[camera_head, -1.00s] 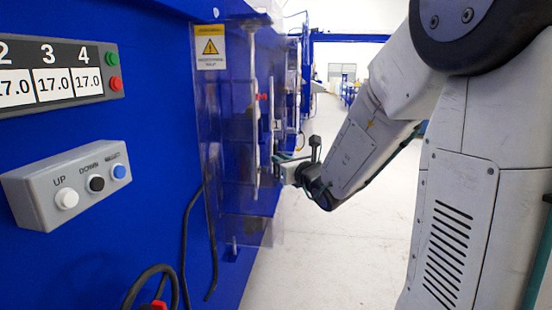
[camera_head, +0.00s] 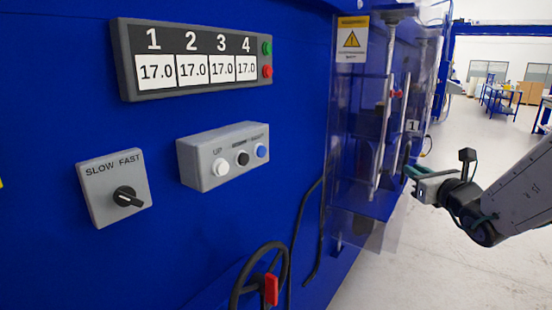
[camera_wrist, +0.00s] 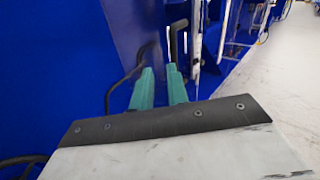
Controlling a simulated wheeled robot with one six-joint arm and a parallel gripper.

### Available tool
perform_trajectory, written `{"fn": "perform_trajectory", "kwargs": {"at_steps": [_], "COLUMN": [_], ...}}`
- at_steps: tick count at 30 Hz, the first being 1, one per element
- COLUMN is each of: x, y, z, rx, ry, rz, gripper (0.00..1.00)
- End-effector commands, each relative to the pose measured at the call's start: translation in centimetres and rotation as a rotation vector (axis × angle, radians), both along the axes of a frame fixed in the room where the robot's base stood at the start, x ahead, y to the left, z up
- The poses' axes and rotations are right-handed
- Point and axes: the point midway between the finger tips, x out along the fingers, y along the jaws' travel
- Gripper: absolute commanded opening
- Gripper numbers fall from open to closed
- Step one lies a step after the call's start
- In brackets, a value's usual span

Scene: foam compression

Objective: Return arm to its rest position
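My gripper (camera_head: 412,172) is at the right in the head view, in front of the clear-guarded bay of the blue machine. Its arm reaches in from the right edge. In the wrist view the two teal fingers of my gripper (camera_wrist: 160,70) stand apart with a narrow gap and nothing between them. The clear guard (camera_head: 350,140) and a black cable (camera_wrist: 128,80) lie beyond the fingers. No foam block can be made out.
The blue machine wall carries a display (camera_head: 195,60) reading 17.0 in each field, a button box (camera_head: 205,165), a slow/fast switch box (camera_head: 115,190) and a black handwheel (camera_head: 240,290) with a red part. Open pale floor (camera_head: 420,265) lies to the right.

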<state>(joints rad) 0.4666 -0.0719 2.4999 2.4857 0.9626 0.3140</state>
Motion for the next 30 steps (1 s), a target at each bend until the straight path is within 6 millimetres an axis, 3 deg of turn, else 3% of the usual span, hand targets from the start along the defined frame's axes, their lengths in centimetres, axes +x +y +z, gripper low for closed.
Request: {"fn": "perform_trajectory", "kwargs": {"at_steps": [4,8,12,16,19,22,27,30], "x": [-1.2,-4.2,-9.1,-14.6,-18.9,-22.9,-28.0,-29.7], "y": [4.9,10.9,16.2,19.0,19.6,18.9,15.4,13.3], "z": [-1.0,-1.7,-3.1,-4.9,-6.3,-7.4,-7.9,-7.3], "rx": [-0.222,-0.479,-0.76,-1.027,-1.238,-1.457,-1.828,-2.023], "ry": [0.031,0.034,0.023,0.011,0.006,0.009,0.049,0.085], "rz": [0.238,0.531,0.853,1.152,1.376,1.592,1.901,2.012], "gripper": [0.16,0.16,0.16,0.16,0.16,0.16,0.16,0.16]}}
